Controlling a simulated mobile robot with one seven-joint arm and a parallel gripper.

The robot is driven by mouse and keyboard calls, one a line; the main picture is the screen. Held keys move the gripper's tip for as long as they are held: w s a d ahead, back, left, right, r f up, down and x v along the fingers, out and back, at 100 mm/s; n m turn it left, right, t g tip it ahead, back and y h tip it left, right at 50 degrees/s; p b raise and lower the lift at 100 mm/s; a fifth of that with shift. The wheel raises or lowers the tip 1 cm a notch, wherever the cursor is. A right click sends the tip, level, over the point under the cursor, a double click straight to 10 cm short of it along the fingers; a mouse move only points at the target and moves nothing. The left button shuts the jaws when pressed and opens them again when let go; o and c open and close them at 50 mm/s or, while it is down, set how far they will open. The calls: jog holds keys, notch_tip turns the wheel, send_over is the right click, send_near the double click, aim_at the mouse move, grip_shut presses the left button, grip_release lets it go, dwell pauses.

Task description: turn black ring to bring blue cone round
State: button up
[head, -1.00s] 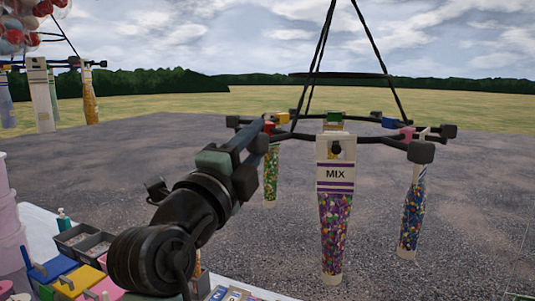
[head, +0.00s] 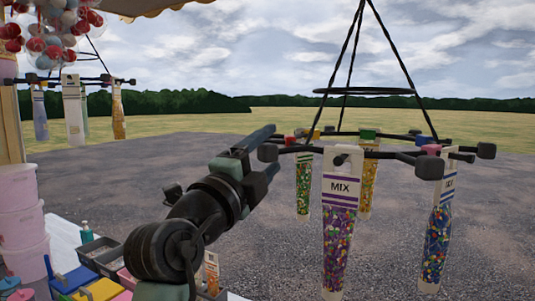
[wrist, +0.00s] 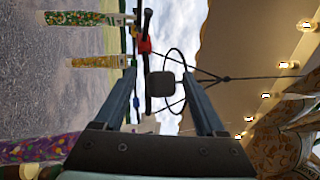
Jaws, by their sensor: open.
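The black ring (head: 395,155) hangs level from dark straps, with dark knobs and coloured blocks round it. The blue cone (head: 437,248), a bag of mostly blue sweets, hangs at its right. A MIX cone (head: 337,240) hangs at the front, partly hiding a yellow cone (head: 368,185). A green cone (head: 303,185) hangs at the left; green and yellow cones also show in the wrist view. My gripper (head: 271,150) is open at the ring's left. In the wrist view a dark knob (wrist: 161,85) appears between its fingers; contact cannot be told.
A smaller hoop (head: 365,91) joins the straps above. Another rack of bags (head: 72,80) hangs at the far left. Pink tubs (head: 18,215), grey bins (head: 100,252) and coloured boxes stand on the counter at lower left. Open ground lies behind the ring.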

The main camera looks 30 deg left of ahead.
jog(key=shift+s, duration=0.1)
jog(key=b+v, duration=0.5)
jog(key=v, duration=0.5)
jog(key=shift+b, duration=0.4)
